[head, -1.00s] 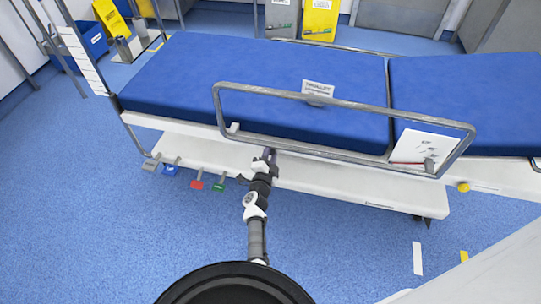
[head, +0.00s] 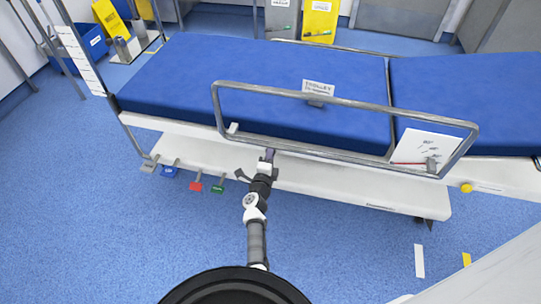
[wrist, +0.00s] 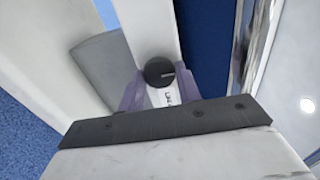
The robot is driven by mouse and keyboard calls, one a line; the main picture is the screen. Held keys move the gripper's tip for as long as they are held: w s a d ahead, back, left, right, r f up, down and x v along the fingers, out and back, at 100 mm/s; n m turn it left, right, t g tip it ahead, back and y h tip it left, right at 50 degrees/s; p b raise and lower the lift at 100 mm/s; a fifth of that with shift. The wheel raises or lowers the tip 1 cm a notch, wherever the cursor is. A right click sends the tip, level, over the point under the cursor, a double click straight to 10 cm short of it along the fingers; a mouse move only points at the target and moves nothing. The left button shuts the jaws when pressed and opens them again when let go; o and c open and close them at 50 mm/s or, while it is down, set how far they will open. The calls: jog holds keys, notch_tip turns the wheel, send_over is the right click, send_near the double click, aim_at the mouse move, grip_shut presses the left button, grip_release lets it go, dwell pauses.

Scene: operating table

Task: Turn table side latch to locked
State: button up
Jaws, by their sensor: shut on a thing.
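The operating table (head: 240,75) has a blue mattress and a white frame. My gripper (head: 268,156) is at the table's near long side, below the metal side rail. In the wrist view, my gripper (wrist: 160,98) has its two purple fingers closed on the side latch (wrist: 158,71). The latch shows a round black knob and a white part with dark lettering, too blurred to read fully. The latch lies against the white table frame (wrist: 148,25). In the head view my gripper hides the latch. Whether it stands at locked cannot be told.
The metal side rail (head: 345,97) runs above and right of my gripper. Coloured pedals, such as the red pedal (head: 196,187) and green pedal (head: 218,190), stick out at the lower left. A yellow knob (head: 466,188) is at the right.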

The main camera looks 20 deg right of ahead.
jog(key=o, duration=1)
jog(key=shift+c, duration=0.2)
jog(key=shift+s, duration=0.1)
